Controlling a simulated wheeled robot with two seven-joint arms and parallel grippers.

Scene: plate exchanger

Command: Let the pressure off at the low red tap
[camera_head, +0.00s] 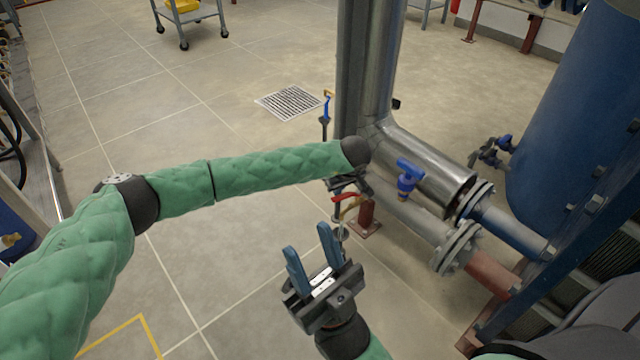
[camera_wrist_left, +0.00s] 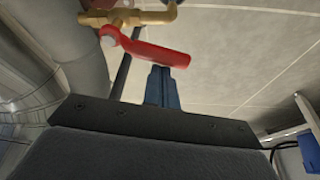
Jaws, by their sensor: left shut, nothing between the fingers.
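The low red tap has a red lever handle (camera_head: 345,198) on a brass body. It sits low on the pipework, partly hidden by my left gripper (camera_head: 348,184) just above it. In the left wrist view the red lever (camera_wrist_left: 152,50) slants down to the right from the brass body (camera_wrist_left: 150,15). My left gripper's blue fingers (camera_wrist_left: 161,70) are together and empty, with their tips close to the lever's free end. I cannot tell whether they touch it. My right gripper (camera_head: 308,243) is open and empty, lower and nearer, in front of the tap.
A blue-handled valve (camera_head: 408,172) stands on the pipe to the right of the tap. Large metal pipes (camera_head: 420,165) and a blue tank (camera_head: 580,110) fill the right side. A floor drain grate (camera_head: 289,102) lies behind. The tiled floor to the left is mostly clear.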

